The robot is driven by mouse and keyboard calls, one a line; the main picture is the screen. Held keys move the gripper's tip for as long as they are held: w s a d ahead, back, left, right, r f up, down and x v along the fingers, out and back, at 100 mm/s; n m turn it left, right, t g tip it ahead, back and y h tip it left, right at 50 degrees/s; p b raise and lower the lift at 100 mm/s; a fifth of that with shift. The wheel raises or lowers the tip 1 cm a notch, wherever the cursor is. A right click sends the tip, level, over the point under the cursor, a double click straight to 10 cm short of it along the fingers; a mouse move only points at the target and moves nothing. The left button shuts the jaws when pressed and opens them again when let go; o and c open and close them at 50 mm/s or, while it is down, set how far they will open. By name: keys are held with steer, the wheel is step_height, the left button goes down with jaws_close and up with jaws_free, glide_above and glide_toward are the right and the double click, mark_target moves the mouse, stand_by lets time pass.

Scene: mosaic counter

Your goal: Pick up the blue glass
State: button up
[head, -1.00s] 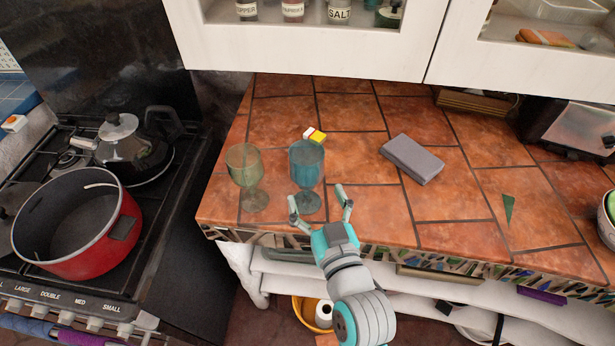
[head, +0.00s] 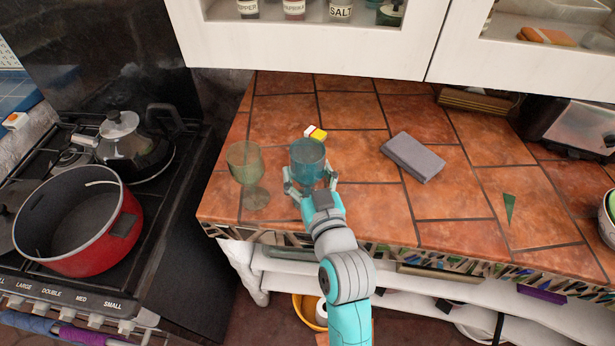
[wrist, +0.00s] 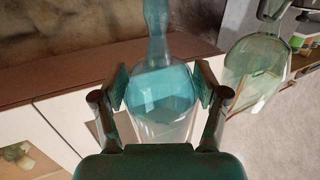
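The blue glass (head: 307,155) is a see-through stemmed goblet standing upright on the tiled counter. My gripper (head: 311,182) is at its near side, with one finger on each side of the glass. In the wrist view the blue glass (wrist: 160,90) lies between the two finger pads of my gripper (wrist: 161,86). The fingers are spread, and a narrow gap seems to show beside the bowl. The glass's stem and foot are mostly hidden by my gripper in the head view.
A green glass (head: 246,175) stands close on the left. A small white, red and yellow box (head: 315,133) lies behind the blue glass. A grey box (head: 412,157) lies to the right. The counter's middle right is mostly clear. A stove with a red pot (head: 80,235) is at left.

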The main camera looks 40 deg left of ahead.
steer(key=c, duration=0.9)
step_height(320, 180, up, 10)
